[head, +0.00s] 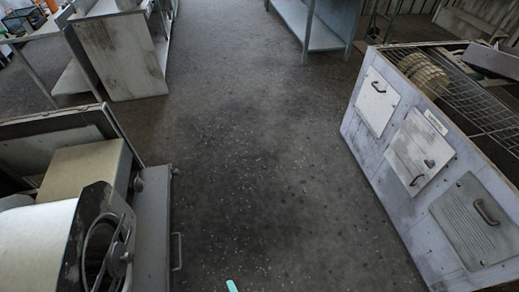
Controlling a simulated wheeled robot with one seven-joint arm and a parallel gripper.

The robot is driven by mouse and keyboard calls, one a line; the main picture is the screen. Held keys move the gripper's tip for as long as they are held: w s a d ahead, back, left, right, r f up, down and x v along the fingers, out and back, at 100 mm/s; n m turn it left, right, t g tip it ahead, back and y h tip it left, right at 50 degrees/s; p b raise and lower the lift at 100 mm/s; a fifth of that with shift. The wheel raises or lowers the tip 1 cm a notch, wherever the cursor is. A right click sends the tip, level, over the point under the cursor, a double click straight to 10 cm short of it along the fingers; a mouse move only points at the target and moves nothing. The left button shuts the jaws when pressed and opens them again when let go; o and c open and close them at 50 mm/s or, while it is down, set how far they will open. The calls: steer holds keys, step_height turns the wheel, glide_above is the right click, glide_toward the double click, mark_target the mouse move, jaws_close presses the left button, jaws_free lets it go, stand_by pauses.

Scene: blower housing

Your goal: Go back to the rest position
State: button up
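I cannot make out my gripper in the head view. A small teal tip (231,286) shows at the bottom edge, and I cannot tell what it belongs to. At the lower left is a grey housing (40,236) with a dark round opening (98,252) and a knob on its front. A beige box-shaped part (88,170) is behind it.
A low grey unit with a side handle (177,252) is at the left. A long white cabinet (402,150) with handled panels and a wire-mesh top stands at the right. Metal tables (305,30) stand farther back. The dark speckled floor (240,150) between is clear.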

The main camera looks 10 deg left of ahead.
steer(key=s+d+r+n+t+h, duration=0.1)
steer(key=d+r+n, duration=0.3)
steer(key=r, duration=0.6)
steer(key=s+d+r+n+t+h, duration=0.2)
steer(key=s+d+r+n+t, duration=0.1)
steer(key=r, duration=0.7)
steer(key=s+d+r+n+t+h, duration=0.2)
steer(key=d+r+n, duration=0.3)
steer(key=r, duration=0.5)
steer(key=shift+s+r+n+t, duration=0.3)
steer(key=shift+n+t, duration=0.4)
steer(key=shift+n, duration=0.5)
steer(key=shift+d, duration=0.1)
